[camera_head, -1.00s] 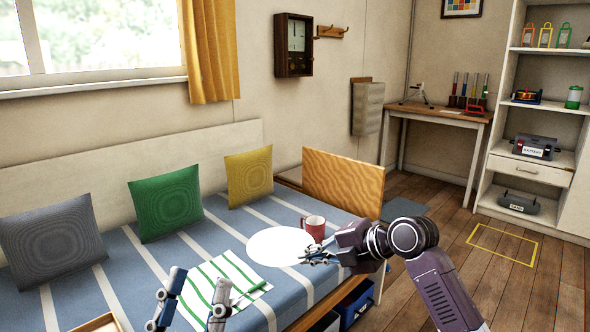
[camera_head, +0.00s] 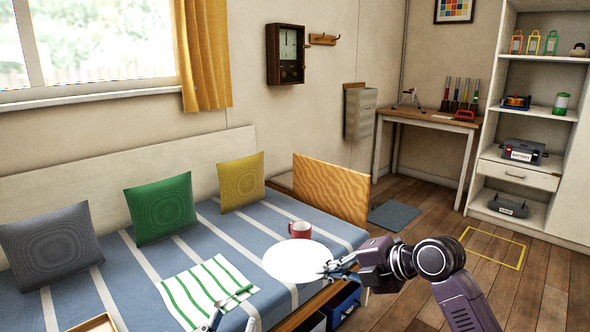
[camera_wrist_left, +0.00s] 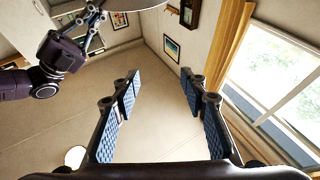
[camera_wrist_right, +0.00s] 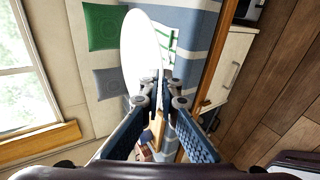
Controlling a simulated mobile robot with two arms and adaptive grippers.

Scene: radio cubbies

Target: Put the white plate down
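The white plate (camera_head: 297,260) is held level by its right edge over the front edge of the bed. My right gripper (camera_head: 330,272) is shut on that edge; in the right wrist view the plate (camera_wrist_right: 140,42) extends out beyond the closed fingertips (camera_wrist_right: 161,92). The plate appears to be in the air, and part of it shows at the top of the left wrist view (camera_wrist_left: 128,4). My left gripper (camera_head: 232,319) is low in the head view, partly cut off; the left wrist view shows its fingers (camera_wrist_left: 160,88) apart with nothing between them.
A red mug (camera_head: 300,230) stands on the striped bed (camera_head: 130,265) just behind the plate. A green-striped cloth (camera_head: 205,287) lies to the left, with a wooden tray (camera_head: 97,323) at the bottom. Cushions line the back. Blue bins (camera_head: 343,305) sit under the bed's front edge.

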